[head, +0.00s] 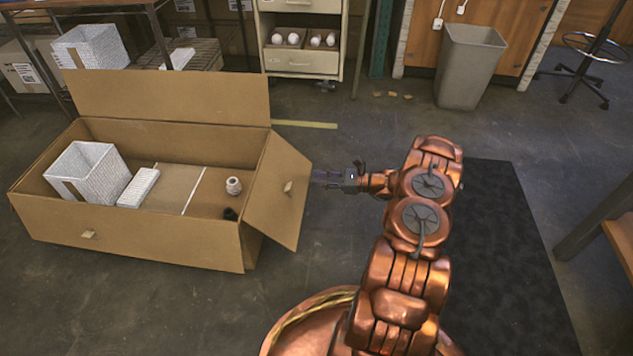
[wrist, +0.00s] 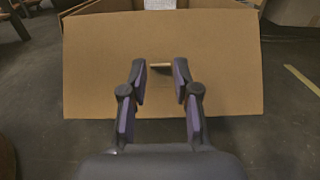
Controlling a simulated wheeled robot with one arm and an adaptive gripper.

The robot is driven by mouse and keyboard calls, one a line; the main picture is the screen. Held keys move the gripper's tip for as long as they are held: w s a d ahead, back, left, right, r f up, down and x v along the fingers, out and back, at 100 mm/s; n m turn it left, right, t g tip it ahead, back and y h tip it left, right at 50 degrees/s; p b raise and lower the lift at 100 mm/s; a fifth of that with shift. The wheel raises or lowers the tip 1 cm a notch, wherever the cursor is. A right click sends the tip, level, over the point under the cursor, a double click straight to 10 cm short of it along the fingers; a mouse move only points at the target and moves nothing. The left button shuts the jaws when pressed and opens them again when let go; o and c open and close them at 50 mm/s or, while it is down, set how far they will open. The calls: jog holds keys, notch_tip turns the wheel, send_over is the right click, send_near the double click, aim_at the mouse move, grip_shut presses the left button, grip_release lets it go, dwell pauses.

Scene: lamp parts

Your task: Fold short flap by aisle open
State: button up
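A long open cardboard box (head: 150,238) lies on the floor at the left in the head view. Its short flap (head: 278,192) on the right end, nearest my arm, is tilted outward from the box rim and has a small tan tab. In the wrist view the short flap (wrist: 100,65) fills the middle, with the tab (wrist: 161,65) between my fingertips. My gripper (head: 322,178) is just right of the flap; in the wrist view my gripper (wrist: 160,80) has its fingers spread apart. I cannot tell whether the fingertips touch the flap.
A long back flap (head: 170,97) stands up. Inside the box are a white woven basket (head: 88,172), a white block (head: 138,187), a small pale spool (head: 234,186) and a dark piece (head: 230,214). A grey bin (head: 468,65) stands at the back. Floor in front of the box is clear.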

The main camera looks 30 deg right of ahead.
jog(key=shift+w+a, duration=0.4)
jog(key=shift+a, duration=0.15)
jog(key=shift+c, duration=0.4)
grip_shut()
jog(key=shift+c, duration=2.4)
grip_release()
jog(key=o, duration=0.6)
jog(key=shift+c, duration=0.2)
jog(key=v, duration=1.2)
